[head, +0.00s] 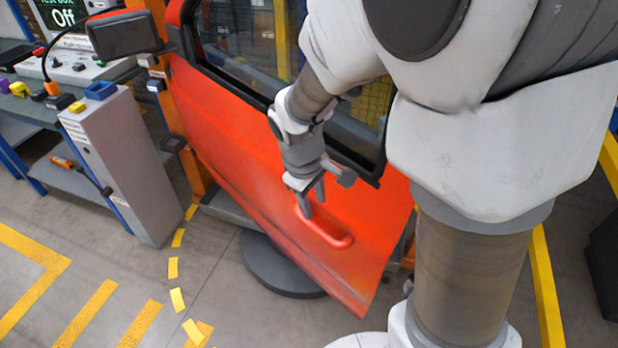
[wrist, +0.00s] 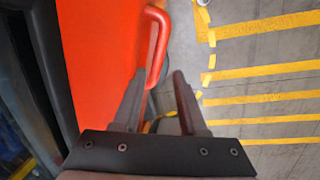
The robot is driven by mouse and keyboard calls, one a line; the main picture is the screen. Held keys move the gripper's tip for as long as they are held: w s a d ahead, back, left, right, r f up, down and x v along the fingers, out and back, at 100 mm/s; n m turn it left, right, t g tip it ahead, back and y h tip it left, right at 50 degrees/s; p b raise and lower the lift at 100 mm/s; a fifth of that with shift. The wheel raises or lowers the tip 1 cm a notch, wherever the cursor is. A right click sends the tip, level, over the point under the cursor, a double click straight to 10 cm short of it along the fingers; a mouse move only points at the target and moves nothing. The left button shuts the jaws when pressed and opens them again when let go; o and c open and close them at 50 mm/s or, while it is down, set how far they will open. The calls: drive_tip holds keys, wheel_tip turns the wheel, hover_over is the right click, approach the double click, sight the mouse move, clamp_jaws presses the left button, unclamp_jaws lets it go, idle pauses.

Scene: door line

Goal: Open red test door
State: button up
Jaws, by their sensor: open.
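The red test door (head: 235,125) stands upright on a stand in the middle of the head view and fills the left of the wrist view (wrist: 100,50). Its red bar handle (head: 332,234) is at the lower right of the door. The handle also shows in the wrist view (wrist: 159,35), standing off the panel. My gripper (head: 312,207) is at the handle's left end in the head view. In the wrist view my gripper (wrist: 160,73) is open, with its fingers on either side of the handle's near end. Whether either finger touches the handle I cannot tell.
A grey cabinet (head: 125,165) and a workbench (head: 35,110) with small items stand left of the door. A dark round base (head: 275,268) lies under it. The yellow-striped floor (head: 75,270) at the lower left is clear.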

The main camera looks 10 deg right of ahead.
drive_tip(key=r, duration=0.3)
drive_tip(key=a+r, duration=0.1)
drive_tip(key=r, duration=0.1)
drive_tip(key=shift+s+r, duration=0.3)
drive_tip(key=shift+s, duration=0.05)
drive_tip(key=shift+d, duration=0.1)
drive_tip(key=s+d+r+m+t+y, duration=0.1)
drive_tip(key=s+d+r+m+t, duration=0.3)
drive_tip(key=s+r+m, duration=0.4)
drive_tip(key=s+r, duration=0.3)
drive_tip(key=s, duration=0.2)
drive_tip(key=shift+s+d+y, duration=0.15)
drive_tip(key=shift+d+y, duration=0.15)
drive_tip(key=shift+r, duration=0.1)
